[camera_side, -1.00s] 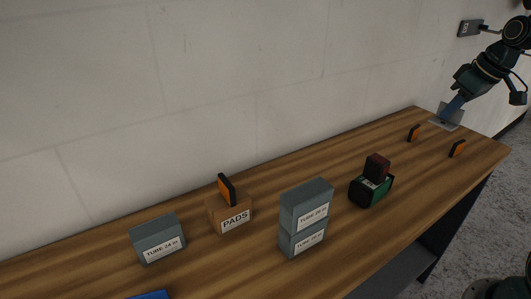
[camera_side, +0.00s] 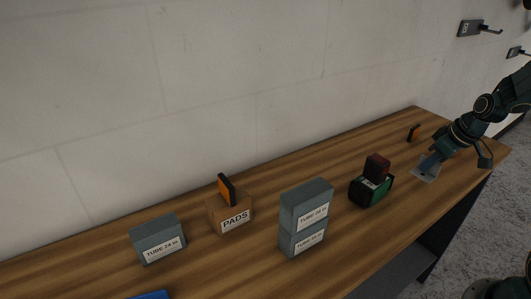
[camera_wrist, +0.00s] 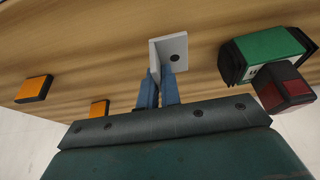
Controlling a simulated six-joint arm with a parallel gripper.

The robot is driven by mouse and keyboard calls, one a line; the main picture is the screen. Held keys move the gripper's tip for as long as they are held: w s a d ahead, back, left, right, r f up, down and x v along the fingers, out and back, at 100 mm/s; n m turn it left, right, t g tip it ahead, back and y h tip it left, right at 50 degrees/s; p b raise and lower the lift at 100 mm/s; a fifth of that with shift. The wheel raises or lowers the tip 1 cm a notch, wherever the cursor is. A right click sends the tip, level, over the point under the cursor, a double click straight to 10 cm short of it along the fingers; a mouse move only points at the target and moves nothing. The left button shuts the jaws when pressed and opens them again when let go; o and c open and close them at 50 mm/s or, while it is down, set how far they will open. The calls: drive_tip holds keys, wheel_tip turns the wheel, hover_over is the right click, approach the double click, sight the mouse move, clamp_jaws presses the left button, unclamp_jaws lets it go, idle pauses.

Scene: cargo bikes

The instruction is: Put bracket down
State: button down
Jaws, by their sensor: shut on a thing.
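The bracket is a light grey angled plate with a hole. In the side view the bracket (camera_side: 427,174) is low over the right part of the wooden bench, and I cannot tell whether it touches the wood. My gripper (camera_side: 431,162) is shut on it from above. In the wrist view the blue fingers of my gripper (camera_wrist: 160,88) pinch one upright leg of the bracket (camera_wrist: 174,49), and the other leg with the hole faces the camera.
A green box (camera_side: 370,190) with a dark red block (camera_side: 377,166) stands left of the bracket. Stacked tube boxes (camera_side: 305,207), a pads box (camera_side: 230,214) and another tube box (camera_side: 158,240) stand farther left.

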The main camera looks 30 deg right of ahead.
sight(428, 172)
drive_tip(key=shift+f, duration=0.2)
drive_tip(key=shift+f, duration=1.8)
drive_tip(key=shift+f, duration=0.15)
drive_tip(key=c, duration=1.6)
unclamp_jaws()
drive_tip(key=v, duration=1.2)
